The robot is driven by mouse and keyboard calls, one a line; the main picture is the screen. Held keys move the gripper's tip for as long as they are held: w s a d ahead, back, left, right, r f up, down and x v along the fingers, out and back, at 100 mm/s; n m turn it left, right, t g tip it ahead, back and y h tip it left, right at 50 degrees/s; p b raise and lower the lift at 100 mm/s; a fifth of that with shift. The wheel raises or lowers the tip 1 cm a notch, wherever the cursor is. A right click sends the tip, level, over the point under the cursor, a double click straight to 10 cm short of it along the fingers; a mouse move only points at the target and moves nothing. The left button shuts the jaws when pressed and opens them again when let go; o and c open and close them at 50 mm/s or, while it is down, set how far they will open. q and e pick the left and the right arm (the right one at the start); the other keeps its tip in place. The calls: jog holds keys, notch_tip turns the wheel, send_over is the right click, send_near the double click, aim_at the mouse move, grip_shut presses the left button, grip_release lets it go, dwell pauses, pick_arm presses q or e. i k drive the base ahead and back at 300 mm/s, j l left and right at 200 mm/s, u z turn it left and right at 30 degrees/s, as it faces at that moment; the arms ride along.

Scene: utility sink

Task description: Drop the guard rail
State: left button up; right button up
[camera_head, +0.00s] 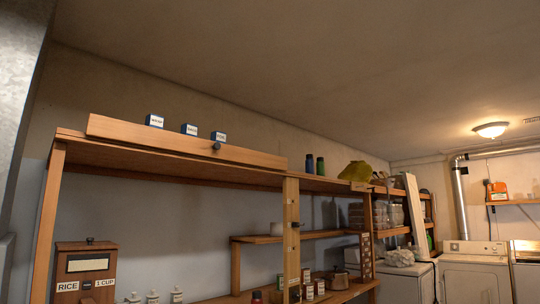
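A long wooden board, which looks like the guard rail (130,131), stands on edge along the front of the top shelf (120,156). Neither of my grippers is in view.
A wooden upright (291,240) with dark fittings stands below the top shelf. Dark bottles (310,164) and a yellow cloth-like item (356,171) sit farther right on top. A rice dispenser (86,272) is at lower left. White appliances (474,272) stand at far right.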

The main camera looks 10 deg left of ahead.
aim_at(99, 126)
jog(key=i+l+z, duration=0.1)
jog(key=i, duration=0.4)
jog(key=i+l+z, duration=0.1)
jog(key=i, duration=0.4)
